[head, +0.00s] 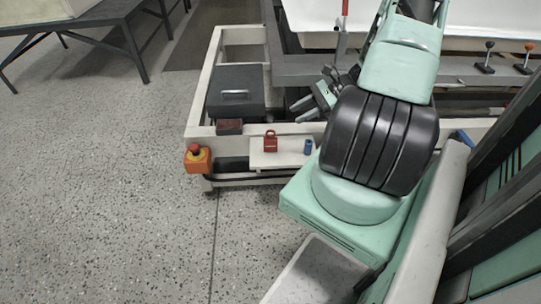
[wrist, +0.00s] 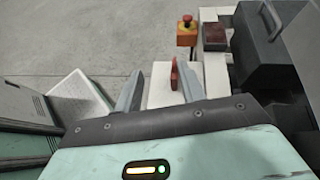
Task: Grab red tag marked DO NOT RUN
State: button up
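A small red tag (head: 270,141) with a loop-like top stands on a white shelf (head: 284,160) at the front of the frame. Its lettering cannot be read. In the wrist view the red tag (wrist: 174,74) appears edge-on, ahead of the fingers and nearer the right one. My gripper (head: 299,109) is above and to the right of the tag in the head view, apart from it. In the wrist view the two fingers of my gripper (wrist: 160,68) are spread, with nothing held between them.
A blue cylinder (head: 308,147) stands right of the tag on the shelf. A dark red block (head: 229,126), a grey toolbox with a handle (head: 235,84) and an orange box with a red button (head: 197,158) are to the left. Open floor (head: 100,190) lies left.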

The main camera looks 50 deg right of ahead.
jog(key=s+d+f+m+t+h+b, duration=0.1)
jog(key=s+d+f+m+t, duration=0.2)
jog(key=s+d+f, duration=0.15)
jog(key=b, duration=0.4)
send_near(271, 138)
jog(key=x, duration=0.5)
jog(key=shift+w+d+f, duration=0.15)
jog(key=shift+d+f, duration=0.05)
jog(key=shift+d, duration=0.1)
jog(key=shift+h, duration=0.3)
jog(key=b+x, duration=0.1)
jog(key=x, duration=0.3)
jog(key=shift+w+a+f+b, duration=0.1)
jog(key=shift+a+f+b, duration=0.2)
jog(key=shift+a+b, duration=0.1)
jog(key=shift+w+a, duration=0.2)
jog(key=shift+w, duration=0.05)
grip_shut()
